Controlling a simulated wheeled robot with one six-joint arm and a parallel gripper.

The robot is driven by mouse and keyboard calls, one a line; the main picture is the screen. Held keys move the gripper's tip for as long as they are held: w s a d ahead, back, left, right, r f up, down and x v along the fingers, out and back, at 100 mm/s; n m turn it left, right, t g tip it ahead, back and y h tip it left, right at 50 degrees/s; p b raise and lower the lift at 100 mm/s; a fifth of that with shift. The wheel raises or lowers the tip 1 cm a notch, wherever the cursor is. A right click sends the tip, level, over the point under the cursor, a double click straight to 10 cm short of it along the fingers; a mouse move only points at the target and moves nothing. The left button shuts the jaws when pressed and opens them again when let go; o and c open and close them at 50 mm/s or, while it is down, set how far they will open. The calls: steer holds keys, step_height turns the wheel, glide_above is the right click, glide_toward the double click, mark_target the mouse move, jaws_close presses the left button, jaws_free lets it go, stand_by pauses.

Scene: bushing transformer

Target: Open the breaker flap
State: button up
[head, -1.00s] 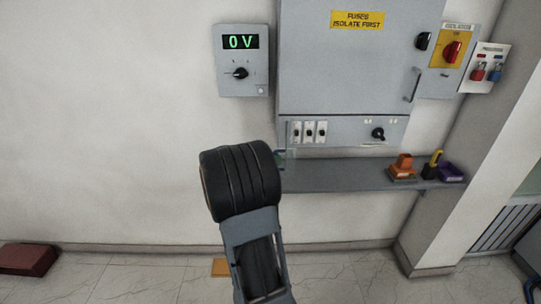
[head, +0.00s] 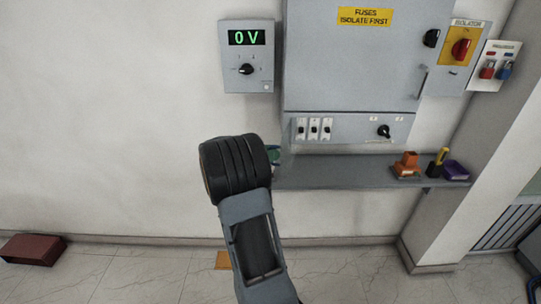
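The breaker row (head: 314,128) is on the lower panel of the grey cabinet (head: 350,70), with several white breakers with dark toggles side by side. I cannot clearly make out a flap over them, so whether it is open or shut does not show. My arm rises from the bottom of the head view, its dark ridged joint left of the breakers and lower than them. My gripper is hidden behind that joint, so its fingers do not show.
A grey shelf (head: 340,172) runs below the cabinet, bearing an orange item (head: 407,164), a black and yellow tool (head: 436,163) and a purple box (head: 455,171). A small greenish thing (head: 274,153) shows beside my arm. A meter (head: 247,55) reads 0 V. A rotary knob (head: 383,131) is right of the breakers.

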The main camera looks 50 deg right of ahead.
steer(key=shift+o, duration=1.3)
steer(key=shift+a+f, duration=0.1)
steer(key=b+v, duration=0.2)
steer(key=v, duration=1.1)
steer(key=shift+w+a+b, duration=0.25)
steer(key=shift+a+b, duration=0.1)
